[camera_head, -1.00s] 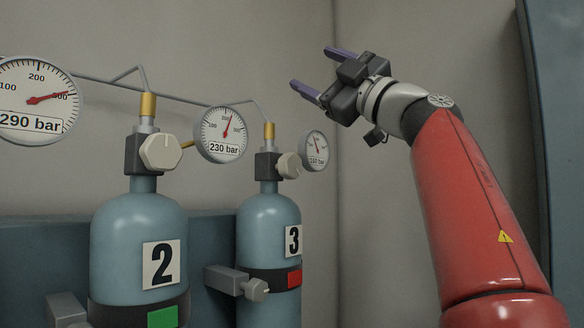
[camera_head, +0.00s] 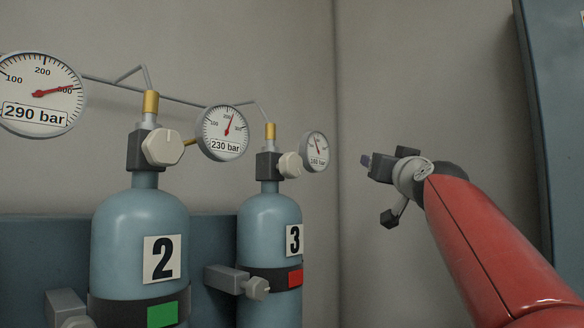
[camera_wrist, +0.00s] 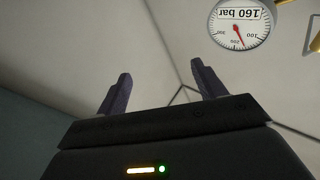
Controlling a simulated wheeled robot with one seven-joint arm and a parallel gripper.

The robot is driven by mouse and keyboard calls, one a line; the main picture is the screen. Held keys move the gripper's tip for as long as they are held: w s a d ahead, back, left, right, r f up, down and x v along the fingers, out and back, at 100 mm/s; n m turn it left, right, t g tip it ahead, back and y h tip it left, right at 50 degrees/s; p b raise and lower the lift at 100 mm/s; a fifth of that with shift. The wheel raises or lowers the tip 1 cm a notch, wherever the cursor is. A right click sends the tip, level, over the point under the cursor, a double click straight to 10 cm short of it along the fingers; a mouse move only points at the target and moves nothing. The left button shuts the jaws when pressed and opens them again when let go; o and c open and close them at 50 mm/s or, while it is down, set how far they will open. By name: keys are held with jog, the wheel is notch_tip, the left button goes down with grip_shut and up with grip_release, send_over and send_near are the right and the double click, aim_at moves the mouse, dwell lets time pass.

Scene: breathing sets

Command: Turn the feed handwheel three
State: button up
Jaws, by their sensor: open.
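Cylinder 3 (camera_head: 268,228) is blue with a "3" label and a red tag. A pale handwheel (camera_head: 290,165) sits on the right of its top valve. A second small pale knob (camera_head: 257,288) is on a grey bracket at its lower left. I cannot tell from a label which is the feed handwheel. My gripper (camera_head: 366,160) is right of the top handwheel, apart from it, pointing left. In the wrist view its two purple fingers (camera_wrist: 163,84) stand apart with nothing between them. No handwheel shows clearly there.
A gauge (camera_head: 314,151) stands between the top handwheel and my gripper; it reads 160 bar in the wrist view (camera_wrist: 240,24). Cylinder 2 (camera_head: 140,228), with its own handwheel (camera_head: 162,147) and a green tag, stands left. A blue-grey panel (camera_head: 555,120) is at the right edge.

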jog(key=s+a+f+n+g+y, duration=0.15)
jog(key=a+f+n+y, duration=0.25)
jog(key=a+y, duration=0.45)
jog(key=n+g+y, duration=0.3)
jog(key=n+y, duration=0.2)
jog(key=y, duration=0.2)
send_near(296, 164)
jog(key=x, duration=0.4)
jog(key=p+x, duration=0.2)
jog(key=x, duration=0.3)
jog(key=shift+w+a+r+p, duration=0.15)
jog(key=shift+w+a+p, duration=0.05)
jog(key=shift+p, duration=0.15)
jog(key=shift+w+a+r+p, duration=0.1)
jog(key=shift+w+a+p, duration=0.2)
jog(key=shift+w+a, duration=0.25)
jog(key=shift+c, duration=0.4)
jog(key=c, duration=0.9)
jog(key=shift+m+h, duration=0.25)
jog(key=shift+m, duration=0.25)
